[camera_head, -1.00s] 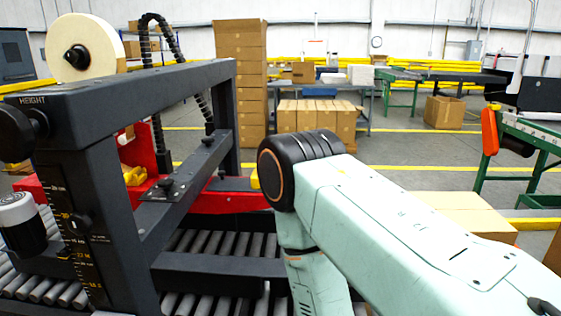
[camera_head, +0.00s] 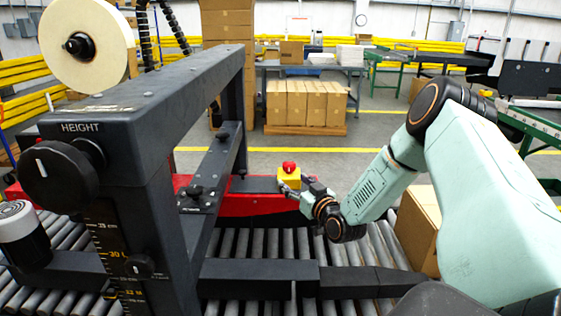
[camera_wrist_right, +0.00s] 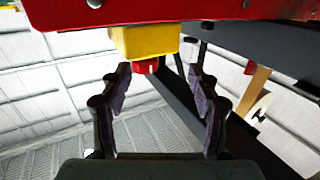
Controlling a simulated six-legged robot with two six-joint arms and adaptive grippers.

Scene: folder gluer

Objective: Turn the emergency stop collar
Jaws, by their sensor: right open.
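The emergency stop is a yellow box (camera_head: 289,180) with a red collar or button (camera_head: 289,167) on top, mounted on the red beam behind the dark frame. My right gripper (camera_head: 296,189) is close to the box, at its near right side, small and partly blended with it. In the right wrist view, the yellow box (camera_wrist_right: 147,41) and red button (camera_wrist_right: 145,67) appear upside down. The open fingers (camera_wrist_right: 160,80) stand on either side of the button, which sits nearer the left finger. No contact is visible. My left gripper is not in view.
The dark machine frame (camera_head: 150,95) with a height knob (camera_head: 60,172) fills the left. A dark crossbar (camera_head: 260,277) lies in front over rollers (camera_head: 285,242). A cardboard box (camera_head: 418,228) is right, under my arm. Stacked boxes (camera_head: 305,103) stand behind.

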